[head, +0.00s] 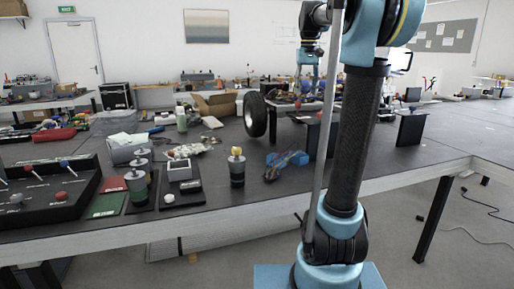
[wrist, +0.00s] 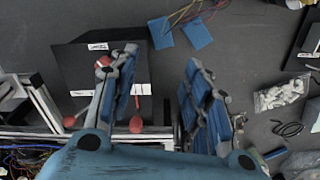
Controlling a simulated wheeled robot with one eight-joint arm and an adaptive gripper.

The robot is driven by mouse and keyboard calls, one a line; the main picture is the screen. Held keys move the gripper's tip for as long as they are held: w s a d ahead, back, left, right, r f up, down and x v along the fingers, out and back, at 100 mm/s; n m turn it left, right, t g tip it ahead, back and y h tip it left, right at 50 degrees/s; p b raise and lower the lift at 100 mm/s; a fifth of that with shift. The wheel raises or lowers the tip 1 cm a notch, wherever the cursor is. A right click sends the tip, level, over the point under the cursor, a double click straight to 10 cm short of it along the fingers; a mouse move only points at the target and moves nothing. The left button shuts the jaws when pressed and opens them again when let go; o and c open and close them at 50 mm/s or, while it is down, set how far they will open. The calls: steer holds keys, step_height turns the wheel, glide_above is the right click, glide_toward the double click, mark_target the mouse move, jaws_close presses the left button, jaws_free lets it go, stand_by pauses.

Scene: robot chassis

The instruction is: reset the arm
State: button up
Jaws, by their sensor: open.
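My gripper (wrist: 160,85) shows in the wrist view with its two blue-padded fingers spread apart and nothing between them. A black box (wrist: 75,75) with white labels lies below and behind the left finger. Red balls on thin stems show around that finger; I cannot tell whether it touches any. In the head view my arm (head: 345,140) rises from its blue base and bends at the top. Its far end hangs over the back of the table, near the chassis (head: 290,104) with a black wheel (head: 255,114). The fingertips are too small to read there.
In the wrist view, blue cards (wrist: 196,33) with wires and a bag of white parts (wrist: 281,93) lie on the dark surface. In the head view, the long table (head: 340,178) holds cylinders, trays and a cardboard box (head: 215,104).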

steer(key=s+f+t, duration=0.2)
steer(key=s+f, duration=2.9)
steer(key=f, duration=0.4)
steer(key=shift+s+a+f, duration=0.3)
steer(key=shift+a, duration=0.1)
steer(key=shift+w+f, duration=0.2)
steer(key=shift+w, duration=0.25)
